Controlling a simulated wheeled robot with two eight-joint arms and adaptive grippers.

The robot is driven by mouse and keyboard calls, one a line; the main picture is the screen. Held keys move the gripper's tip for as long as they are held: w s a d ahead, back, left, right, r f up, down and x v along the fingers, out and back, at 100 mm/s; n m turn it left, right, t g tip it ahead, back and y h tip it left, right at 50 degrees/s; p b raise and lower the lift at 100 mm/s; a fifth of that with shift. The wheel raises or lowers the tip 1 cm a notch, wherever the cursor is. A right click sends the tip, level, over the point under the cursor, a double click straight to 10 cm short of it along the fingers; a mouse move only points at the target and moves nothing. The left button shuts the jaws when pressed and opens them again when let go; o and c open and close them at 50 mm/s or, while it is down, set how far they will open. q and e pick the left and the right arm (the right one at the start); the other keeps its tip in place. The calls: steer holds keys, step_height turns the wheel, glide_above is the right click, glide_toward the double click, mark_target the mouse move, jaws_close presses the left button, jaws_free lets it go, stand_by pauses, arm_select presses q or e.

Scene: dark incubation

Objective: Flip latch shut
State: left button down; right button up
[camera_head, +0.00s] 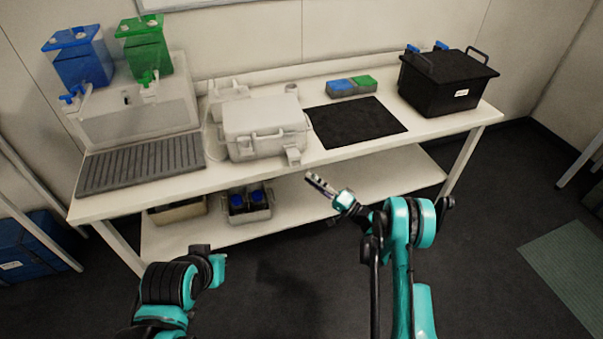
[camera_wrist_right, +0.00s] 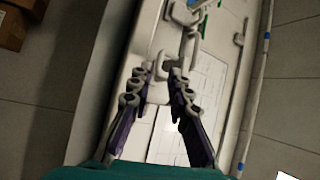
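A closed white case (camera_head: 262,124) stands on the bench, with a handle (camera_head: 266,136) on its front. A small white latch piece (camera_head: 293,156) juts out low at its front right corner and looks swung open. My right gripper (camera_head: 316,181) is in front of and below the bench edge, right of the case and apart from it. In the right wrist view my right gripper (camera_wrist_right: 160,73) has its two fingers apart, with nothing gripped between them. White parts show beyond the fingers, but I cannot tell which. My left arm is at the lower left; its fingers cannot be made out.
The white bench (camera_head: 340,155) holds a black mat (camera_head: 355,121), a blue and green block (camera_head: 351,86) and a black lidded box (camera_head: 447,84). A grey grooved tray (camera_head: 140,166) and blue (camera_head: 80,60) and green (camera_head: 146,45) containers are left. The lower shelf (camera_head: 350,190) holds bins.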

mark_target(294, 158)
steer(key=b+x, duration=0.1)
steer(key=x, duration=0.4)
steer(key=shift+w+a, duration=0.15)
steer(key=shift+a, duration=0.05)
jaws_close()
steer(key=shift+r, duration=0.1)
